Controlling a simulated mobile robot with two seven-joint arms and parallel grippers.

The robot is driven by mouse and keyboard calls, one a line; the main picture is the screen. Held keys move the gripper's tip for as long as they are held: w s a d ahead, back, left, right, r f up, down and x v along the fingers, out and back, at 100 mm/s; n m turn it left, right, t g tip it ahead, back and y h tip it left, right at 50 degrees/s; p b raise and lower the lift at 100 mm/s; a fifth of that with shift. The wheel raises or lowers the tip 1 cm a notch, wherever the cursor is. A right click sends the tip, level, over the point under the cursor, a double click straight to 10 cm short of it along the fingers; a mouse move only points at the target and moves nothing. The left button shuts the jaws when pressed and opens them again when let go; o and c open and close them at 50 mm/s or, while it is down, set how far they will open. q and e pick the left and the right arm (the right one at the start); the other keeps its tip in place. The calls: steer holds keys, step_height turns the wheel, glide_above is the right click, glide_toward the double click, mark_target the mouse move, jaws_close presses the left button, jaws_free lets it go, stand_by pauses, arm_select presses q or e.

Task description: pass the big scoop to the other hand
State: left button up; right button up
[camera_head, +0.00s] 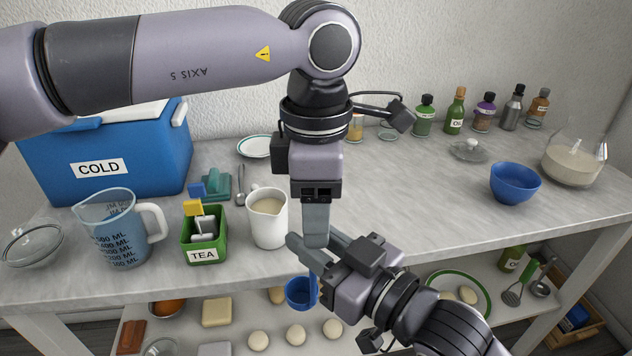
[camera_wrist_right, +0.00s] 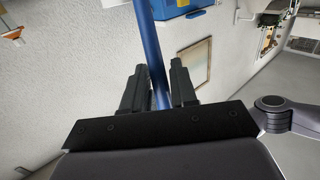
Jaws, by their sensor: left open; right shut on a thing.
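The big scoop (camera_head: 299,293) is blue, with a round bowl hanging at the counter's front edge in the head view. Its blue handle (camera_wrist_right: 153,45) runs between the fingers of my right gripper (camera_wrist_right: 158,85) in the right wrist view. My right gripper (camera_head: 311,240) is shut on the handle and holds the scoop upright, bowl down. My left gripper (camera_head: 316,238) points down right at the right gripper's fingers and is open. Its fingers look edge-on and overlap the right ones, hiding the handle's upper part. I cannot tell whether the left fingers surround the handle.
A blue bowl (camera_head: 514,184) stands right. The counter's middle right is clear. A lower shelf holds several rolls and a plate (camera_head: 478,280).

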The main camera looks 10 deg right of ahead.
arm_select(q)
steer(key=shift+f, duration=0.15)
steer(key=shift+c, duration=0.3)
jaws_close()
arm_select(e)
steer(key=o, duration=1.1)
steer(key=shift+c, duration=0.2)
steer(key=shift+s+d, duration=0.1)
